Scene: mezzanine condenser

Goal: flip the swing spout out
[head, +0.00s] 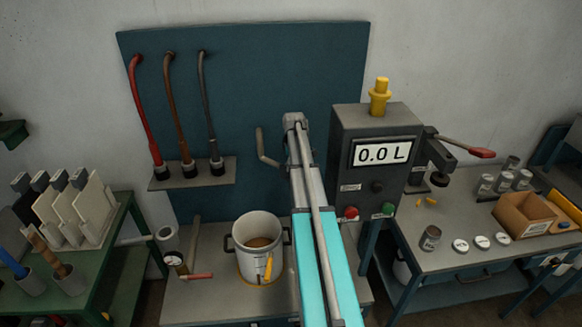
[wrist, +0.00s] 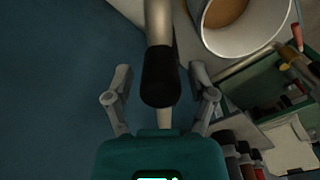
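In the head view, a grey bent pipe (head: 266,150), which looks like the swing spout, stands out from the dark blue back panel (head: 240,100), just left of my arm. My arm hides part of the area beside it. In the wrist view, a pale tube with a black sleeve (wrist: 160,76) runs down between the fingers of my gripper (wrist: 160,84). I cannot tell for sure that it is the same pipe. The fingers are spread, with a visible gap on each side of the sleeve. My gripper is hidden in the head view.
A white pot (head: 258,230) with brown contents stands on the bench below; it also shows in the wrist view (wrist: 213,45). A control box (head: 375,150) reading 0.0 L stands right of my arm. Hoses (head: 177,120) hang left. A cardboard box (head: 524,216) sits on the right bench.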

